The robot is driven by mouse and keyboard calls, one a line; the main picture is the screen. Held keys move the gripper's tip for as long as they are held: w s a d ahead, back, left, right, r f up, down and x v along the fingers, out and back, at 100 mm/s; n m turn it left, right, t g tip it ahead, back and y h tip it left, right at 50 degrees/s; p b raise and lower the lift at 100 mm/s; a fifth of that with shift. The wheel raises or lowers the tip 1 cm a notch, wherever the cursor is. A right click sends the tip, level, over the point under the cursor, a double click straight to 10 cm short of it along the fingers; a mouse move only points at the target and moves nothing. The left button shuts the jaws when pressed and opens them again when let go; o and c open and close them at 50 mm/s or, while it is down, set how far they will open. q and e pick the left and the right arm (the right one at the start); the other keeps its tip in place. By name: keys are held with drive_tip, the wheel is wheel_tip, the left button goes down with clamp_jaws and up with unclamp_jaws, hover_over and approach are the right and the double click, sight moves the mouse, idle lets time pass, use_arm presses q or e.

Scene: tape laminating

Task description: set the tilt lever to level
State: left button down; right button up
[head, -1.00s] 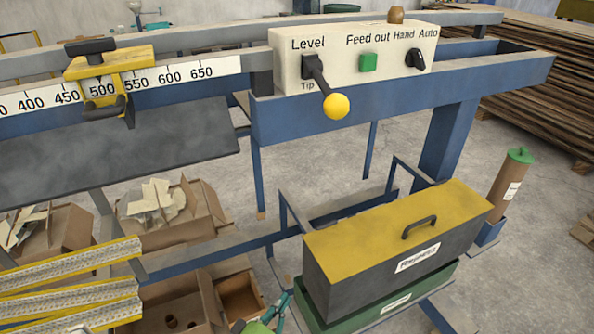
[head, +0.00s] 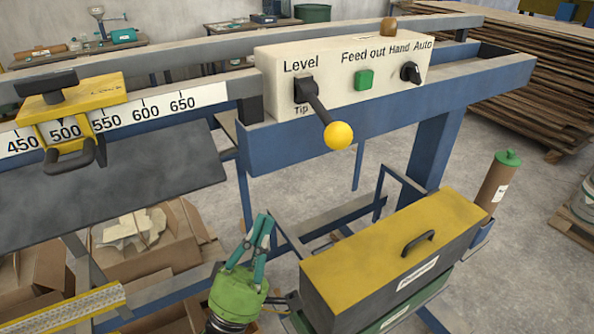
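The tilt lever is a dark arm with a yellow ball knob (head: 338,136), on the front of the cream control box (head: 280,68). "Level" is printed above its slot and "Tip" below. The lever sticks out towards me and slopes down on the Tip side. My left gripper (head: 265,218), with a green body and teal fingers, is below and left of the knob, well apart from it. Its fingers point up, their tips close together, with nothing seen between them. My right gripper is not in view.
The box also carries a green Feed out button (head: 364,80) and a Hand/Auto switch (head: 410,72). A blue beam (head: 300,145) runs below it. A yellow-topped case (head: 390,250) stands to the right of my gripper. Cartons (head: 150,255) lie at left.

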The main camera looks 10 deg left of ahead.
use_arm(q)
drive_tip(key=p, duration=0.5)
approach(323, 122)
drive_tip(key=w+a+r, duration=0.1)
drive_tip(key=a+r, duration=0.1)
drive_tip(key=d, duration=0.1)
drive_tip(key=w+d+r+p, duration=0.1)
drive_tip(key=d, duration=0.1)
drive_tip(key=shift+w+d, duration=0.1)
drive_tip(key=shift+w, duration=0.1)
drive_tip(key=shift+w+r+y, duration=0.1)
drive_tip(key=shift+w+y, duration=0.05)
drive_tip(key=shift+y, duration=0.15)
